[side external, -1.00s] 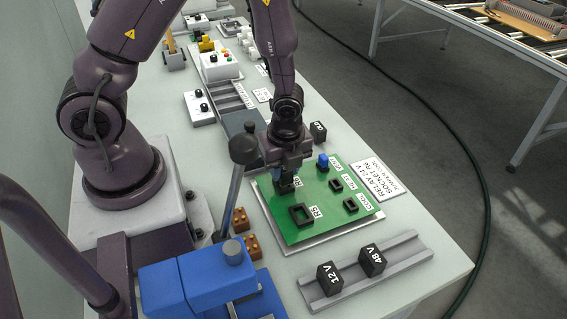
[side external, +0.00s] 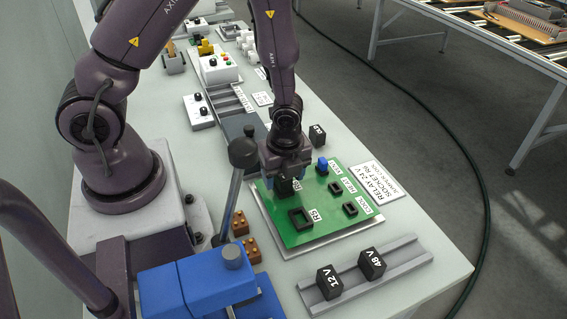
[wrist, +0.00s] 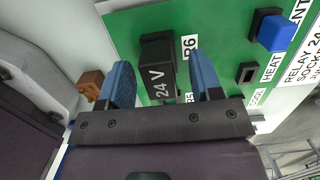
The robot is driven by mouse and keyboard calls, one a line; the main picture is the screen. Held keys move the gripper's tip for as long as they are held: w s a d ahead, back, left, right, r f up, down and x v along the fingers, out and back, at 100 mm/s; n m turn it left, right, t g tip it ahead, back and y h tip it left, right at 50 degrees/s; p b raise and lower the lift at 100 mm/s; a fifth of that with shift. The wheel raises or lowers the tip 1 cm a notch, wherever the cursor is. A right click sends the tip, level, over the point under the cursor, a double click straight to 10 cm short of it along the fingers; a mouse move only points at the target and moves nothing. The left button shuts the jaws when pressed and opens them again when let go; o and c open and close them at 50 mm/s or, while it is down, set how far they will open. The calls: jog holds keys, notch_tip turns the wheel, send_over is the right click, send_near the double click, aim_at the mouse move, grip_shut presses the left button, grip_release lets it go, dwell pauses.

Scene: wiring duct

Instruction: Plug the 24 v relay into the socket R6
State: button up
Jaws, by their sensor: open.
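The black 24 V relay (wrist: 158,60) stands upright on the green board beside the R6 label (wrist: 189,48). It sits where socket R6 is and covers it; how deep it is seated I cannot tell. In the side view the relay (side external: 284,187) is partly hidden under my gripper (side external: 285,172). In the wrist view my gripper (wrist: 160,66) is open. Its blue fingers are on either side of the relay, with visible gaps.
Empty socket R5 (side external: 301,218) is on the same board (side external: 275,205). A blue piece (side external: 322,165) stands at the board's far edge. The 12 V (side external: 329,281) and 48 V (side external: 371,263) relays stand on a grey rail (side external: 408,254). A lever (side external: 230,195) rises left of the board.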

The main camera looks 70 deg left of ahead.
notch_tip(320, 180, up, 13)
jog(key=d, duration=0.1)
jog(key=shift+d+f, duration=0.15)
jog(key=shift+d, duration=0.15)
jog(key=s+r+n+t, duration=0.2)
jog(key=s+r+n, duration=0.2)
jog(key=r+n, duration=0.5)
jog(key=s+r+n+t+h, duration=0.1)
jog(key=s+r+n+t, duration=0.2)
jog(key=r+n, duration=0.6)
jog(key=shift+s+d+t, duration=0.2)
jog(key=shift+s+t, duration=0.1)
jog(key=shift+s, duration=0.4)
